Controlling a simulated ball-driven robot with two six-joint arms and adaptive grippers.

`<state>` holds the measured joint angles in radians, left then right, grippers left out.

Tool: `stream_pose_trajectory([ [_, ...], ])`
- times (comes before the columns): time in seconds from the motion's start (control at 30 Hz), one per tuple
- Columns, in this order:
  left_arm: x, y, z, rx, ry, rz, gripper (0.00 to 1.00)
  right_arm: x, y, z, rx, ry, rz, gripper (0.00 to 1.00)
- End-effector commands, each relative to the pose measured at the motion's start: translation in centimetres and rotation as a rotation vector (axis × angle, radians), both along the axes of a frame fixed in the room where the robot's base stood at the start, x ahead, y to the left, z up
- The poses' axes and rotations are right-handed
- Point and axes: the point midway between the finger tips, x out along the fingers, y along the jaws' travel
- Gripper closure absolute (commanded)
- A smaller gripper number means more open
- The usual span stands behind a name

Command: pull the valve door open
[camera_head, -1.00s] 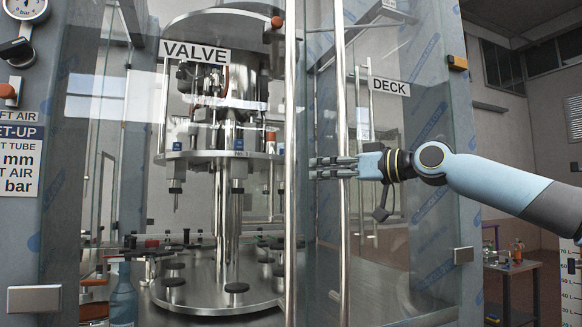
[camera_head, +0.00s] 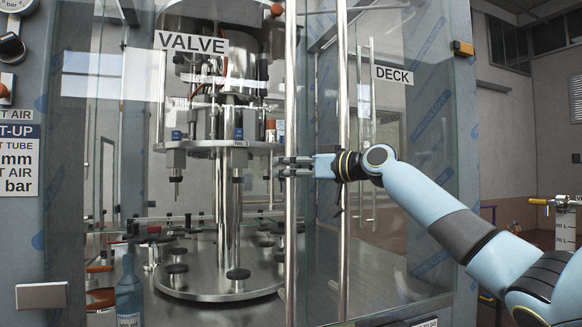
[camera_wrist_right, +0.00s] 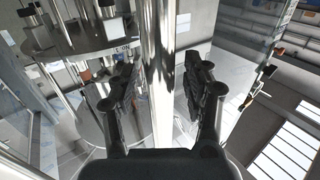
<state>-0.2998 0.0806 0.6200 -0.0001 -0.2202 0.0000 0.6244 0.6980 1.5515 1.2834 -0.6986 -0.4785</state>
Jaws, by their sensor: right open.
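The valve door is a clear glass panel with a white VALVE label (camera_head: 191,42). A tall upright steel bar handle (camera_head: 291,90) runs along its right edge. My right gripper (camera_head: 290,167) reaches in from the right at mid height of this bar. In the right wrist view the bar (camera_wrist_right: 158,55) stands between the two open black fingers, with gaps visible on both sides. The door looks closed. My left gripper does not show.
A second upright bar (camera_head: 343,80) stands close to the right, by the glass door with the DECK label (camera_head: 391,75). A steel turntable (camera_head: 215,286) and a blue bottle (camera_head: 129,292) are behind the glass. A gauge panel (camera_head: 18,165) is at the left.

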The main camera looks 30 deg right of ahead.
Motion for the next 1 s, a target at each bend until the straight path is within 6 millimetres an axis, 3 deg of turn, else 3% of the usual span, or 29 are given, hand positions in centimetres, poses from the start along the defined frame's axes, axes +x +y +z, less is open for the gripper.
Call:
stream_pose_trajectory([
  [0.07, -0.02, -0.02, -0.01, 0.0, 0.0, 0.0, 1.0, -0.02, -0.01, -0.01, 0.0, 0.0, 0.0, 0.53],
  [0.43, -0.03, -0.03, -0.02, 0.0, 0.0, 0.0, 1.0, -0.03, -0.02, 0.01, 0.001, 0.0, 0.0, 1.0],
  [1.0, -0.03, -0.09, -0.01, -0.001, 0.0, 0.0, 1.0, -0.04, -0.07, 0.0, 0.0, 0.0, -0.001, 1.0],
])
